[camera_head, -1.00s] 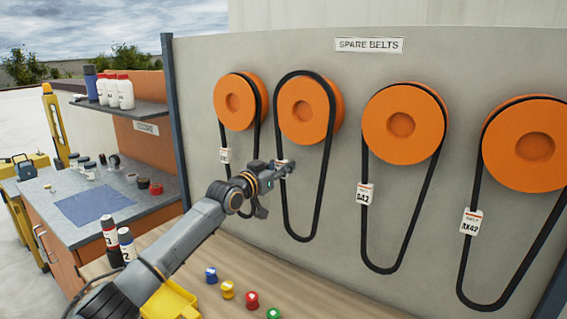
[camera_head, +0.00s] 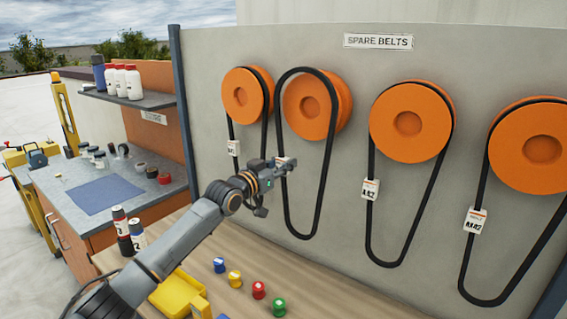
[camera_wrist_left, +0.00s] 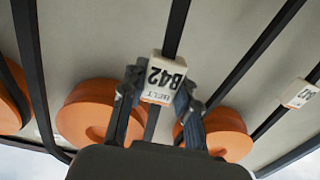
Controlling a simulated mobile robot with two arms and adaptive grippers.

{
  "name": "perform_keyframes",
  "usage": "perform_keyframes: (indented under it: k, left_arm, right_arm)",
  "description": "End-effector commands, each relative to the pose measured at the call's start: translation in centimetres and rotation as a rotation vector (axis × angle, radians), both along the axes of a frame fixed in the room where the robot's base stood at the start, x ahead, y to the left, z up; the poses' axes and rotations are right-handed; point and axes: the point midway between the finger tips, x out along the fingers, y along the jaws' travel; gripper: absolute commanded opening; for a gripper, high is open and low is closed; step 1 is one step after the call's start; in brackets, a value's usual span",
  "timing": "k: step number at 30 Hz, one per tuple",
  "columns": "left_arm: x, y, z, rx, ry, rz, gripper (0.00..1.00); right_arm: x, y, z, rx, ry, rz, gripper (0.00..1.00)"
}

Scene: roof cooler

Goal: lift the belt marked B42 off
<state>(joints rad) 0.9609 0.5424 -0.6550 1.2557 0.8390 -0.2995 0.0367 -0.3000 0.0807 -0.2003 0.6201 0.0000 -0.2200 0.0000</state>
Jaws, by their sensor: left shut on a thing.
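The B42 belt (camera_head: 329,165) is a black loop, the second from the left on the wall. Its upper bend stands in front of its orange pulley (camera_head: 341,101), shifted to the left of it. My left gripper (camera_head: 284,165) is shut on the belt's left strand at its white tag, which it mostly covers. In the left wrist view the tag (camera_wrist_left: 163,79) reads B42, upside down, between both fingers. The strand (camera_wrist_left: 176,28) runs on past the tag, and its pulley (camera_wrist_left: 90,112) shows beside the fingers. My right gripper is not in view.
The leftmost belt (camera_head: 265,135) hangs close beside my gripper. Two more tagged belts hang on pulleys (camera_head: 412,122) (camera_head: 541,150) to the right. Below stand several coloured caps (camera_head: 258,290), a yellow bin (camera_head: 178,293) and two bottles (camera_head: 122,224) on the wooden bench.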

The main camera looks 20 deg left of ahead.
Motion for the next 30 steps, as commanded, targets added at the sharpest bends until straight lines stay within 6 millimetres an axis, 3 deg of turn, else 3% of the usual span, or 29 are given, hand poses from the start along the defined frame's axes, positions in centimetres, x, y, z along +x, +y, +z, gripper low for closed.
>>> perform_keyframes:
  k: [17, 30]
  left_arm:
    - [-0.1, 0.1, 0.1, -0.001, -0.002, 0.000, 0.00]
    - [-1.6, 0.6, 0.3, 0.000, 0.000, 0.000, 0.00]
  right_arm:
    - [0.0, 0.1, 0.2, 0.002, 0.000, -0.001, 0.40]
    - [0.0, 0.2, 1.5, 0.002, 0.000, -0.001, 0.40]
